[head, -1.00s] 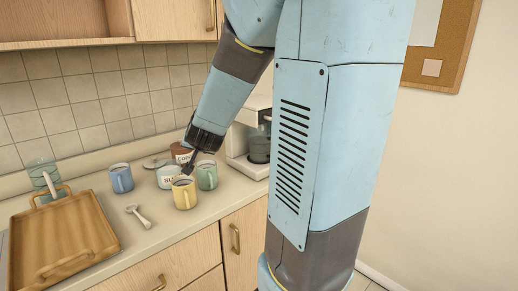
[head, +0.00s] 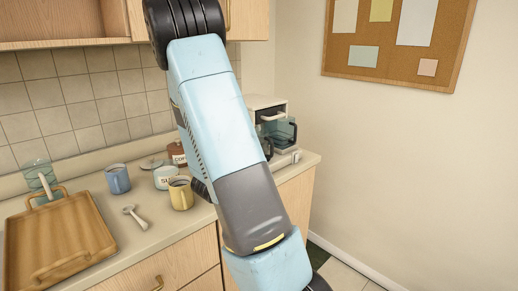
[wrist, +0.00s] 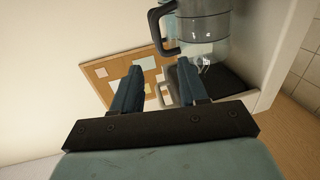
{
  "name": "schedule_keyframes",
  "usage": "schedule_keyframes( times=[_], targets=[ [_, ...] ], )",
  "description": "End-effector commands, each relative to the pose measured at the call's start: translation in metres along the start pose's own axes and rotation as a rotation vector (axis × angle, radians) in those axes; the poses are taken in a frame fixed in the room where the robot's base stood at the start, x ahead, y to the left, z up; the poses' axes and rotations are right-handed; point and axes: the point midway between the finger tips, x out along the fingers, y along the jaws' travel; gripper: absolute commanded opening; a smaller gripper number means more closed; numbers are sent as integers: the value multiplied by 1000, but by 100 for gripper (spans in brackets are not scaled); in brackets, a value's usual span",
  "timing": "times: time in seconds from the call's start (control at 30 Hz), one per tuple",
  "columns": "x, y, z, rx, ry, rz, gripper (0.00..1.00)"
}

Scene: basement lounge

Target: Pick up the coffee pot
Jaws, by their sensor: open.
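The coffee pot (head: 284,131) is a clear glass jug with a dark handle. In the head view it is at the coffee maker (head: 266,103), partly hidden by my arm. In the wrist view the pot (wrist: 206,28) is at the top, with its dark handle (wrist: 159,32) pointing left. My gripper (wrist: 160,66) is open and empty, its two blue fingers apart. The pot's handle appears just beyond the fingertips, not between them. In the head view my arm hides most of the gripper.
A blue mug (head: 118,179), a yellow mug (head: 181,193), a sugar jar (head: 165,178), a brown jar (head: 178,153) and a spoon (head: 135,216) are on the counter left of my arm. A wooden tray (head: 105,245) lies farther left. A corkboard (head: 385,58) hangs on the right wall.

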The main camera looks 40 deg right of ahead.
Motion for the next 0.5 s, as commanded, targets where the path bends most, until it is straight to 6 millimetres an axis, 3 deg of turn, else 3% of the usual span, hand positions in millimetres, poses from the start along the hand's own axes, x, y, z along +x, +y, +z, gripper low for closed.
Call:
schedule_keyframes(
  times=[0.3, 0.5],
  targets=[
    [53, 2, 0, 0, 0, 4, 43],
    [76, 1, 0, 0, -1, 1, 43]
  ],
)
